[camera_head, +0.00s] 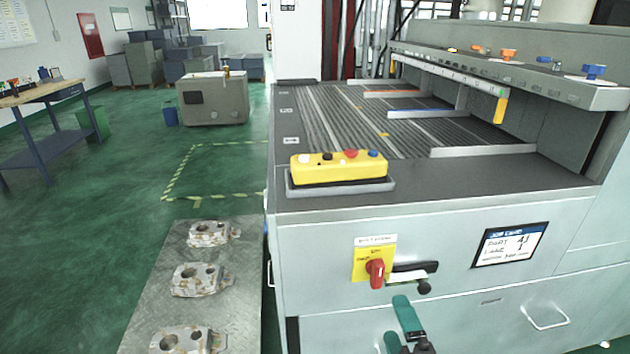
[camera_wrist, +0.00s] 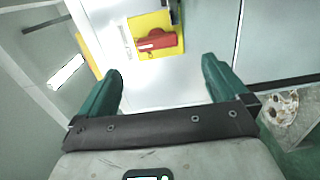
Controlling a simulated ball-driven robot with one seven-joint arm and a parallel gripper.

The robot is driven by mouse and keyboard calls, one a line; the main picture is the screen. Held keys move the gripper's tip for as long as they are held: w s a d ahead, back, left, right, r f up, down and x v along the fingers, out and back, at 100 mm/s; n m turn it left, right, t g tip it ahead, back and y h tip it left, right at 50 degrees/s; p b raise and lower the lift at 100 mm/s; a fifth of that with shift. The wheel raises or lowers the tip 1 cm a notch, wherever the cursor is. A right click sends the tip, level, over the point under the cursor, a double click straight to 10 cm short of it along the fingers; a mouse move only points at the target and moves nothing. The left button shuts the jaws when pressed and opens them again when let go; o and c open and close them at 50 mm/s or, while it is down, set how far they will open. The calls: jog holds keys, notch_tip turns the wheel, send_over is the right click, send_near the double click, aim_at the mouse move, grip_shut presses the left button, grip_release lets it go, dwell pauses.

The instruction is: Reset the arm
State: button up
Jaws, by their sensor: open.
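My gripper (camera_wrist: 161,88) shows in the wrist view with its two green fingers spread wide and nothing between them. In the head view my gripper (camera_head: 397,325) is at the bottom, in front of the grey machine's front panel (camera_head: 460,308). The red rotary switch (camera_head: 376,271) on its yellow plate is just above and left of it. In the wrist view the red switch (camera_wrist: 156,40) shows beyond the fingertips, apart from them. I cannot tell whether the fingers touch the panel.
A metal plate (camera_head: 238,262) with several castings (camera_head: 200,279) lies left of the machine. A yellow button box (camera_head: 338,166) sits on the machine's front ledge. A drawer handle (camera_head: 545,318) juts out at right. Green floor at left is mostly open, with a workbench (camera_head: 40,92) beyond.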

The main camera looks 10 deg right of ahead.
jog(key=s+d+f+m+g+h+p, duration=0.1)
jog(key=s+d+f+m+g+h, duration=0.3)
jog(key=s+d+f+m+g, duration=0.65)
jog(key=s+a+f+m+g+y, duration=0.1)
jog(key=s+m+g, duration=0.1)
jog(key=s, duration=0.3)
jog(key=s+a+f+m+g+y, duration=0.1)
jog(key=s+m+g, duration=0.1)
jog(key=s, duration=0.4)
jog(key=s+f+m+g+y+p, duration=0.1)
jog(key=s+f+m+g+y, duration=0.1)
jog(key=s, duration=0.4)
jog(key=shift+a+m, duration=0.4)
jog(key=shift+m, duration=0.35)
